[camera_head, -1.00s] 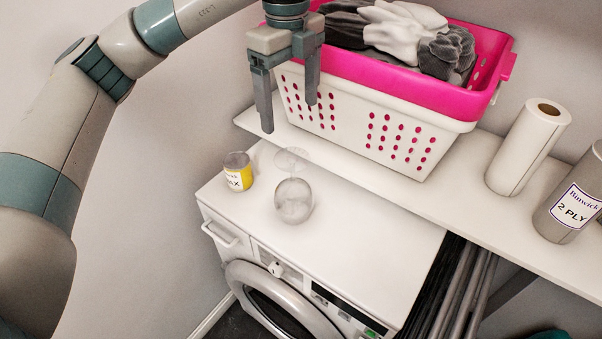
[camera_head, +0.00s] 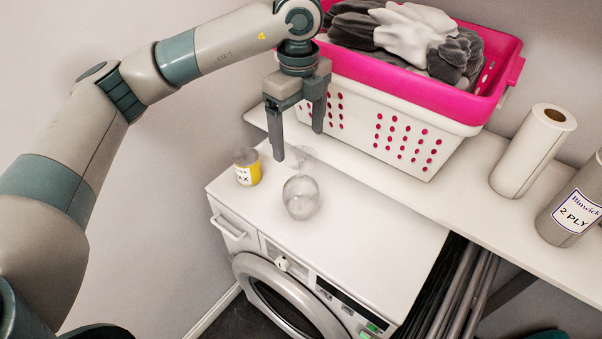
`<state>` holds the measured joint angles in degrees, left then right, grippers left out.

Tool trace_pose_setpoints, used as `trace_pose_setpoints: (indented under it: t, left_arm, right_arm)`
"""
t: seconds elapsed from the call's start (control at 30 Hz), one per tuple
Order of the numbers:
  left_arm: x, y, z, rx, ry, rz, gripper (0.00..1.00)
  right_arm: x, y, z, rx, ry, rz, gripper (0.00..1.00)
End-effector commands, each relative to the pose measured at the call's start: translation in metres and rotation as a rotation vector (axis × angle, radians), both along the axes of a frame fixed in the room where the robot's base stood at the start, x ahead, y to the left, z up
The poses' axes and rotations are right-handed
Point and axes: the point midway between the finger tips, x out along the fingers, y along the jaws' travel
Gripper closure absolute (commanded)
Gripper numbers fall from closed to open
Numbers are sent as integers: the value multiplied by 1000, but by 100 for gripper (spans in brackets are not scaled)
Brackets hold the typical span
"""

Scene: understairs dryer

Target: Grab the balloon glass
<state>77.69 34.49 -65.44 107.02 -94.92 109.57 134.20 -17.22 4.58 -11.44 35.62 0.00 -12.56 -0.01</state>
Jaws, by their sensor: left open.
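The balloon glass (camera_head: 301,197) is clear, with a round bowl, and stands on the white top of the dryer (camera_head: 345,240). My left gripper (camera_head: 299,145) points down, open and empty. It is above and behind the bowl in the picture, with its left fingertip close to the glass in the view. I cannot tell whether they touch. My right gripper is not in view.
A yellow and white tin (camera_head: 247,168) stands just left of the glass. A white shelf (camera_head: 455,200) behind carries a pink-rimmed laundry basket (camera_head: 405,140), a paper roll (camera_head: 532,150) and a grey 2 PLY roll (camera_head: 572,210). The dryer top to the right is clear.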

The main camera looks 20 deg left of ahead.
Motion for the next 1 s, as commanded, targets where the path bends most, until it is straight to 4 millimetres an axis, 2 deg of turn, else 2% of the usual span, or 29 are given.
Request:
trace_pose_setpoints:
  t: [0.1,0.3,0.43,0.77,1.0]
  left_arm:
    - [-1,0,-19,0,3,0,19]
    - [-1,0,-44,0,1,-1,19]
    - [0,-1,-50,0,-1,-1,19]
    - [0,-1,-51,0,0,-1,19]
    - [-4,-4,-65,0,3,-1,19]
  right_arm:
    - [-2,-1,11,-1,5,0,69]
    - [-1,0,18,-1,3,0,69]
    - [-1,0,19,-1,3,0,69]
    - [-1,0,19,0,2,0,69]
    - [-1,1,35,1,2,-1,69]
